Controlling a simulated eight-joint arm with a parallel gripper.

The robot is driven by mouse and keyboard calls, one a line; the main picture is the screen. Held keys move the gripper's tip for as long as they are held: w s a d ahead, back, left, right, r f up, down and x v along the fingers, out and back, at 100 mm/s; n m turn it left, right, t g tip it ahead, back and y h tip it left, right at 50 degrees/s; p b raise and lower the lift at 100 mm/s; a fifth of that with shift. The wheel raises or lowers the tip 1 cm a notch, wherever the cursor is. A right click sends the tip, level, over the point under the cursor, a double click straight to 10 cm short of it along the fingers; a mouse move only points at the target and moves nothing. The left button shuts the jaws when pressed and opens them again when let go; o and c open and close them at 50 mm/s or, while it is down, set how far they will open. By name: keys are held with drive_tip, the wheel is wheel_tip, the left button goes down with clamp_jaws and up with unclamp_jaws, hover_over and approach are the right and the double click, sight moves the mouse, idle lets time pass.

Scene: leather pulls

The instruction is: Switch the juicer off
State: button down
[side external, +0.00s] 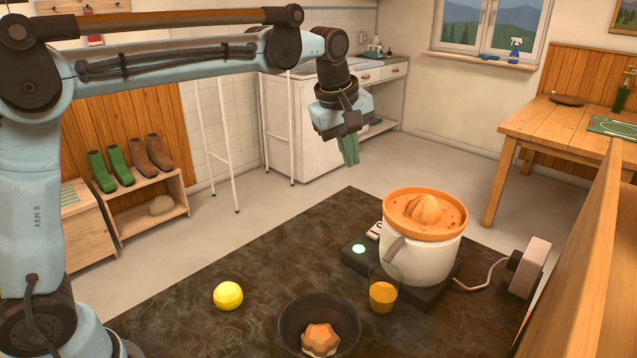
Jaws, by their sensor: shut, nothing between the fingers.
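The juicer (420,253) stands on the dark worktop at the right, with a white jug-like body, an orange reamer top (426,211) and a dark base. A round button glowing pale green (358,249) sits on the left part of the base. A small white piece with dark marks (375,229) shows behind the button, partly hidden by the body. My gripper (350,158) hangs in the air up and to the left of the juicer, pointing down. Its green fingers are shut with nothing between them, and it touches nothing.
A glass with orange juice (382,295) stands close in front of the juicer. A dark bowl (290,318) holds an orange lobed piece (319,339). A yellow ball-like fruit (228,295) lies left. A cord runs to a plug block (530,268) at right. The worktop's back left is clear.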

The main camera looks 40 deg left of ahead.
sight(380, 227)
drive_tip(key=w+d+f+n+g, duration=0.1)
drive_tip(key=w+d+f+n, duration=0.1)
drive_tip(key=w+n, duration=0.3)
drive_tip(key=shift+w+d+f, duration=0.35)
drive_tip(key=shift+w+f, duration=0.2)
drive_tip(key=shift+f, duration=0.1)
drive_tip(key=x, duration=1.4)
drive_tip(key=shift+s+a+f, duration=0.1)
drive_tip(key=shift+s, duration=0.15)
drive_tip(key=shift+w+f, duration=0.15)
drive_tip(key=shift+f, duration=0.05)
drive_tip(key=shift+s+r, duration=0.15)
drive_tip(key=shift+s, duration=0.65)
